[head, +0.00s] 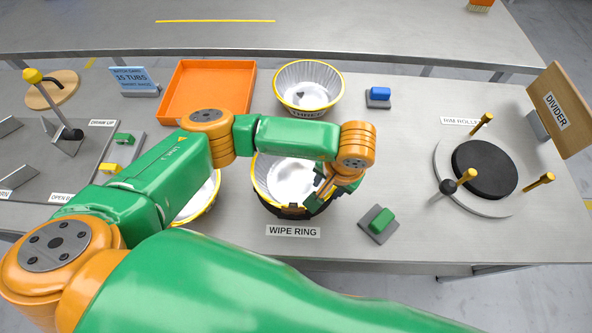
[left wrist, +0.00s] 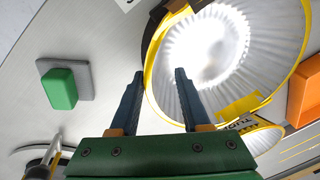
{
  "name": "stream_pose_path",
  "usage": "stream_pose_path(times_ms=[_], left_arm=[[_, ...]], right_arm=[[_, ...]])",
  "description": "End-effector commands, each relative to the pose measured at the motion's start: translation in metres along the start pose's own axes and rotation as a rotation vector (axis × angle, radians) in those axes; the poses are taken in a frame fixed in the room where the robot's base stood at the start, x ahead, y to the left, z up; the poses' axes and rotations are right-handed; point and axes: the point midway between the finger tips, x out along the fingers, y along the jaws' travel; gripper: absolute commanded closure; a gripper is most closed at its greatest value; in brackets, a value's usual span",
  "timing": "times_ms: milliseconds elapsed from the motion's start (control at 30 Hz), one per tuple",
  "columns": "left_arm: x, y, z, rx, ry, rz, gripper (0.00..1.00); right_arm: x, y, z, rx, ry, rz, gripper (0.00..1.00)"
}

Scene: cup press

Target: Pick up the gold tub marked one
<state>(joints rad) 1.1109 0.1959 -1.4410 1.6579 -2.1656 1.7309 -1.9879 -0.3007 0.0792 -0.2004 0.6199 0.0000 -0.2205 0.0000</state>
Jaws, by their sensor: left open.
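A gold-rimmed, silver fluted tub (head: 284,182) sits in the dark wipe ring; its number cannot be read. A second gold-rimmed tub (head: 209,194) is mostly hidden behind my left arm, and its mark is hidden. A third tub (head: 308,82) stands at the back with a dark label that seems to read THREE. My left gripper (head: 323,189) is open at the right front rim of the ring tub. In the left wrist view its fingers (left wrist: 160,74) straddle the line of that tub's gold rim (left wrist: 150,100); contact cannot be told. My right gripper is out of view.
A green block on a grey pad (head: 380,221) lies just right of the wipe ring. An orange tray (head: 207,88) is behind my arm. A blue block (head: 380,92) is at the back. The rim roller (head: 484,168) with upright pegs and the wooden divider (head: 562,108) stand right.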

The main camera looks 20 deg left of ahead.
Motion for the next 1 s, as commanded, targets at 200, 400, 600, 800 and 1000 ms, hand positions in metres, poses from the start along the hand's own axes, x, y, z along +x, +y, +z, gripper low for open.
stream_pose_path(times_ms=[200, 400, 600, 800, 1000], left_arm=[[0.000, 0.000, 0.000, -0.001, -0.001, 0.001, 0.94], [0.000, 0.000, 0.000, -0.001, -0.001, 0.002, 1.00], [-0.001, 0.001, 0.000, -0.001, -0.001, 0.002, 1.00], [-0.014, 0.000, -0.002, -0.008, -0.001, 0.001, 1.00], [-0.034, 0.001, -0.003, -0.018, -0.002, 0.001, 1.00]], right_arm=[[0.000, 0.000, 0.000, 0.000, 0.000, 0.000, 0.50], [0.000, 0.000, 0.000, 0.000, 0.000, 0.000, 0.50], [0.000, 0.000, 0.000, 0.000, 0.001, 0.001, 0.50], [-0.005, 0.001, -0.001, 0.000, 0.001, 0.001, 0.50], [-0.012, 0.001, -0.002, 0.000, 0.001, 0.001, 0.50]])
